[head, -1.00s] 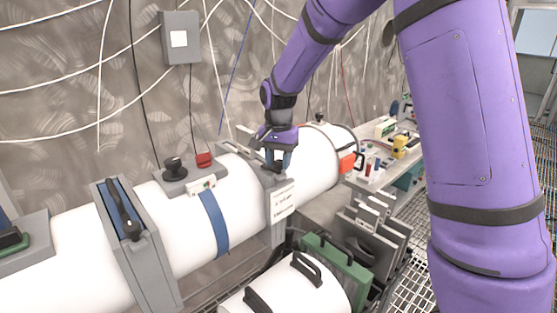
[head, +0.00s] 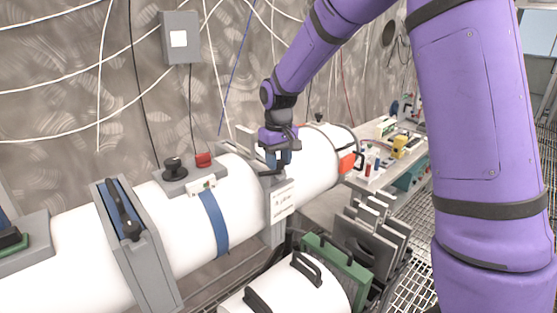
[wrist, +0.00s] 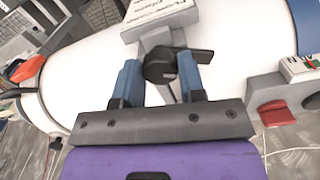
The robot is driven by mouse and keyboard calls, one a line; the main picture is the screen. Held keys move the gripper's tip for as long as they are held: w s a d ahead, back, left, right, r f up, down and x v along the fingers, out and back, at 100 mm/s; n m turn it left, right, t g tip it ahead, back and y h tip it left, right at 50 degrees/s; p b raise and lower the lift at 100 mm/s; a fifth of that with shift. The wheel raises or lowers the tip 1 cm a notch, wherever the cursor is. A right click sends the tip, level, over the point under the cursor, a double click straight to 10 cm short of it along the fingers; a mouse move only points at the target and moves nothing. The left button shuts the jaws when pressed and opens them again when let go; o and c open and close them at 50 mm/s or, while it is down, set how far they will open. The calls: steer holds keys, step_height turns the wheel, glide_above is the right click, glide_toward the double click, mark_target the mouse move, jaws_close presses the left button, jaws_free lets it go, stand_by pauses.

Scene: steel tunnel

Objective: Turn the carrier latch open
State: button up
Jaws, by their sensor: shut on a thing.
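The carrier latch is a dark handle with a round hub and a short lever (wrist: 162,66). In the head view its lever (head: 269,172) sticks out to the left below my fingers. It sits on top of a grey collar (head: 275,228) around the white tube; a white label (head: 284,200) hangs on the collar's front. My gripper (head: 284,158) points down from above. In the wrist view its two blue fingers (wrist: 160,78) stand on either side of the hub, shut on the latch. The lever tip reaches right, past the right finger.
A second grey collar with a black handle (head: 124,210) stands to the left. A blue band (head: 213,222) and a box with a red button (head: 203,160) lie between. A white cylinder (head: 290,290) and grey plates (head: 368,240) stand in front. A bench (head: 385,165) is at right.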

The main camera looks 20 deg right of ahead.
mark_target(279, 162)
steer(key=n, duration=0.4)
steer(key=shift+n, duration=0.4)
stand_by(0.4)
steer(key=o, duration=0.9)
steer(key=shift+o, duration=0.2)
steer(key=shift+r, duration=0.1)
step_height(279, 162, up, 11)
